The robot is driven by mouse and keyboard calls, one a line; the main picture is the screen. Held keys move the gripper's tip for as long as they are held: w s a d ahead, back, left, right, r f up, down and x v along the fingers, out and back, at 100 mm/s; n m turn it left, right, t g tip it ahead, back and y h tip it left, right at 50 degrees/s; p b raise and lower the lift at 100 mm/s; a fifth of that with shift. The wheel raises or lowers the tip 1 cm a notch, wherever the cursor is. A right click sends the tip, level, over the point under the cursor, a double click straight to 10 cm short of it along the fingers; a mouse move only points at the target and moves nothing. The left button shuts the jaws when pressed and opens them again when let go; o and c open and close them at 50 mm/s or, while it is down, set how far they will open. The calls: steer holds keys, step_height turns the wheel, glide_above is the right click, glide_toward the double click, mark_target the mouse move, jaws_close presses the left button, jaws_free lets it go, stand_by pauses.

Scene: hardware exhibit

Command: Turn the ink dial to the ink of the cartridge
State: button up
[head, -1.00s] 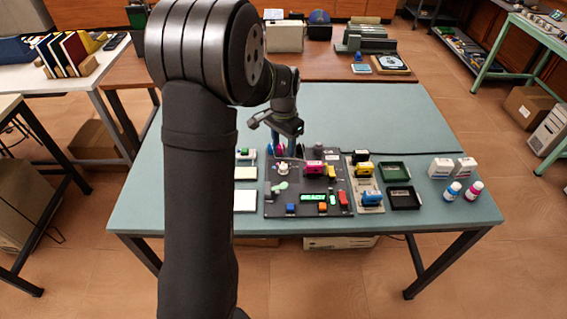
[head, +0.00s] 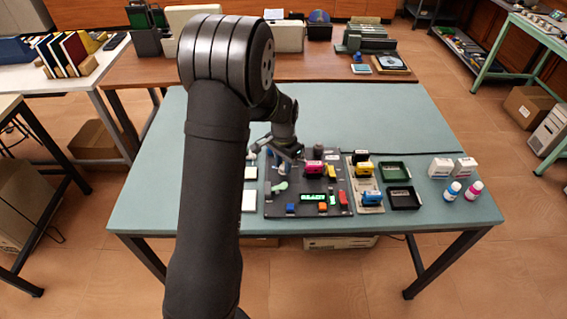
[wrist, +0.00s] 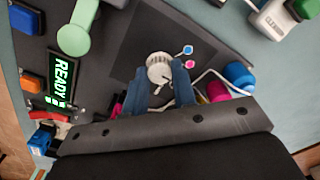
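The white round ink dial (wrist: 158,66) sits on the dark panel in the wrist view. A blue dot (wrist: 187,49) and a magenta dot (wrist: 190,64) mark the panel beside it; other marks are hidden. A dark pointer line shows at the dial's near side, between the fingers. My gripper (wrist: 160,76) is open, with one blue finger on each side of the dial's near part. I cannot tell whether the fingers touch it. In the head view my gripper (head: 285,156) is low over the panel's back left.
The panel (head: 275,209) carries a green-lit display (head: 313,197), a pale green lever (head: 279,187) and coloured buttons. Blue (wrist: 238,75) and magenta (wrist: 217,92) containers with a pale tube stand near the right finger.

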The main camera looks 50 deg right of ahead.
steer(key=c, duration=0.3)
steer(key=shift+c, duration=0.2)
steer(key=shift+n, duration=2.9)
steer(key=o, duration=1)
step_height(320, 180, up, 18)
steer(key=shift+f, duration=0.25)
